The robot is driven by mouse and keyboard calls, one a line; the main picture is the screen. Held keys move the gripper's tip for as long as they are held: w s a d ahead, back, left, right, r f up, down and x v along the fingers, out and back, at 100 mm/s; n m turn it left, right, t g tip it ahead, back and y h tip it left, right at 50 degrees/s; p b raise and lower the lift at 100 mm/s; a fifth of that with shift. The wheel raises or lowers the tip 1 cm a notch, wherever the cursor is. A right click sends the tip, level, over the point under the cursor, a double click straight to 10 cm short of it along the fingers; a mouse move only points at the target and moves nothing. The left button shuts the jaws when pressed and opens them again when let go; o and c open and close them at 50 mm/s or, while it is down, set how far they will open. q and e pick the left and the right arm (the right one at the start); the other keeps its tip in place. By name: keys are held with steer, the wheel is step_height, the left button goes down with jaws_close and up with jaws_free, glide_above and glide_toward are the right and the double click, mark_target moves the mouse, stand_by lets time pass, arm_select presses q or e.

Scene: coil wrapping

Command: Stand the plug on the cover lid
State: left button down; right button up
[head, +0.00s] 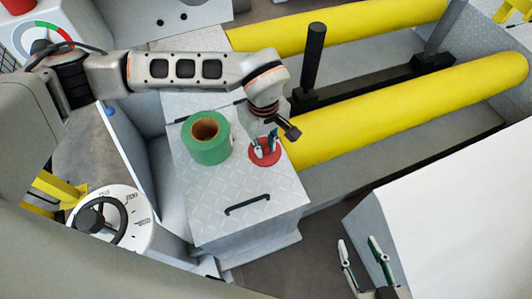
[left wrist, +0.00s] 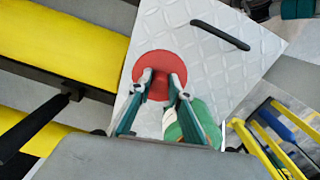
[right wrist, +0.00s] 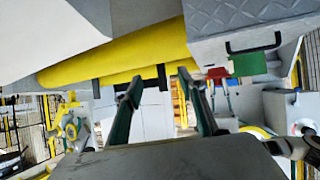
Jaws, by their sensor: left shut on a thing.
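The red round plug (head: 260,161) is at the right edge of the grey tread-plate cover lid (head: 235,180), right of the green roll. My left gripper (head: 266,147) reaches down onto the plug from above and is shut on its middle. In the left wrist view the red disc (left wrist: 150,61) spreads flat around both fingertips, over the lid (left wrist: 225,62). I cannot tell whether its underside touches the lid. In the right wrist view the plug (right wrist: 216,72) shows small near the lid's edge. My right gripper (head: 359,246) is open and empty, away from the lid.
A green tape roll (head: 207,150) stands on the lid close to the plug. A black handle (head: 247,204) is at the lid's front. Yellow rollers (head: 405,108) and a black post (head: 313,55) lie to the right and behind. A white panel (head: 450,220) is near my right gripper.

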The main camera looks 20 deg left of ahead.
mark_target(265, 156)
arm_select(q)
steer(key=f, duration=0.2)
steer(key=f+b, duration=0.1)
steer(key=shift+s+f, duration=0.25)
steer(key=shift+w+f+b, duration=0.2)
steer(key=shift+f+b, duration=0.15)
steer(key=shift+f, duration=0.75)
steer(key=shift+r, duration=0.15)
arm_select(e)
steer(key=shift+w+a+r+m+t, duration=0.3)
steer(key=shift+w+a+r, duration=0.2)
steer(key=shift+a+r, duration=0.25)
